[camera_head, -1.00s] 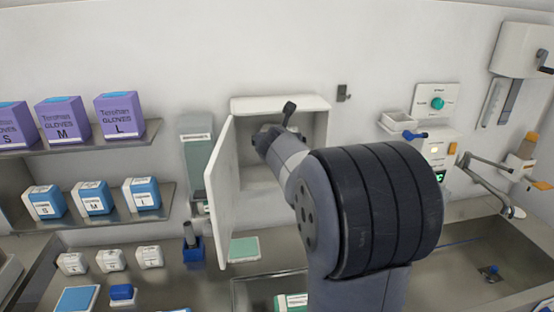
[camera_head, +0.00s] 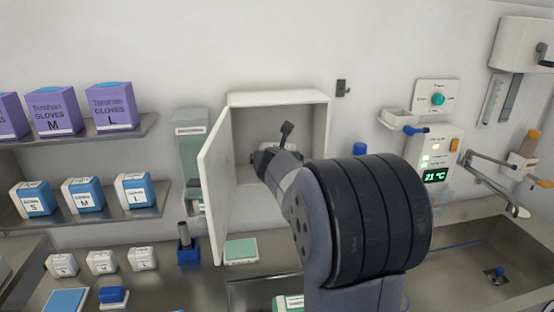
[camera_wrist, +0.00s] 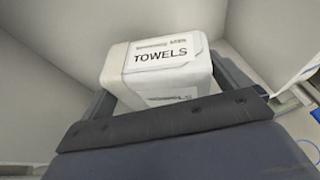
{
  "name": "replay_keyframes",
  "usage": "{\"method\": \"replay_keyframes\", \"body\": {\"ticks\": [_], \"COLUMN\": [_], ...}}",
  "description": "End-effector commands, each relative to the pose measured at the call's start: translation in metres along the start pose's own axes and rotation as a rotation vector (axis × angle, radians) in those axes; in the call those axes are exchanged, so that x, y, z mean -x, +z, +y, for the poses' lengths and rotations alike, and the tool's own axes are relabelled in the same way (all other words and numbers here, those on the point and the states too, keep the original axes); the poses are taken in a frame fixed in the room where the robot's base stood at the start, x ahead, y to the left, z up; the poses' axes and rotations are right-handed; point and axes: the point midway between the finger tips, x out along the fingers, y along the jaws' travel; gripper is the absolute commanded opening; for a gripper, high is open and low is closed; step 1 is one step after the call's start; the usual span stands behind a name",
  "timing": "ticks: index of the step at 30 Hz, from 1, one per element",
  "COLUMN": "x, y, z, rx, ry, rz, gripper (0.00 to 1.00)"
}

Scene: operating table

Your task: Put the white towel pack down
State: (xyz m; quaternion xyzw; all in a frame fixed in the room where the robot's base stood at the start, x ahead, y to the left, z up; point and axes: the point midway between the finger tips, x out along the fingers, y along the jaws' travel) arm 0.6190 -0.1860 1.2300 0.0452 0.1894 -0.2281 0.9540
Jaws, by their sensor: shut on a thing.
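The white towel pack (camera_wrist: 165,65), labelled TOWELS, sits between the two fingers of my gripper (camera_wrist: 170,82) in the wrist view. My gripper is shut on it. Pale walls surround the pack there. In the head view my gripper (camera_head: 272,160) reaches into the open white wall cabinet (camera_head: 278,98), and my own arm hides much of the cabinet's inside. I cannot tell whether the pack touches the cabinet floor.
The cabinet door (camera_head: 215,185) stands open on the left. Shelves with purple glove boxes (camera_head: 111,105) and blue-and-white boxes (camera_head: 133,190) are further left. A blue-capped bottle (camera_head: 360,148) stands behind my arm. A steel sink (camera_head: 470,250) is at the right.

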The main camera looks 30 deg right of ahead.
Motion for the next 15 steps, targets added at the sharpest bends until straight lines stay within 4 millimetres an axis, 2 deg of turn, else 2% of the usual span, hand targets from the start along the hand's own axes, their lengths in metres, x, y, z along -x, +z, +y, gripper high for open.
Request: {"method": "replay_keyframes", "body": {"ticks": [2,3,15], "x": [-0.0015,-0.0011,0.0056], "y": [-0.0037,-0.0028,0.0017], "z": [0.0000,0.0000,0.0002], "rx": [0.000,0.000,0.000], "ry": [0.000,0.000,0.001], "rz": [0.000,0.000,-0.001], "gripper": [0.70,0.98,1.00]}}
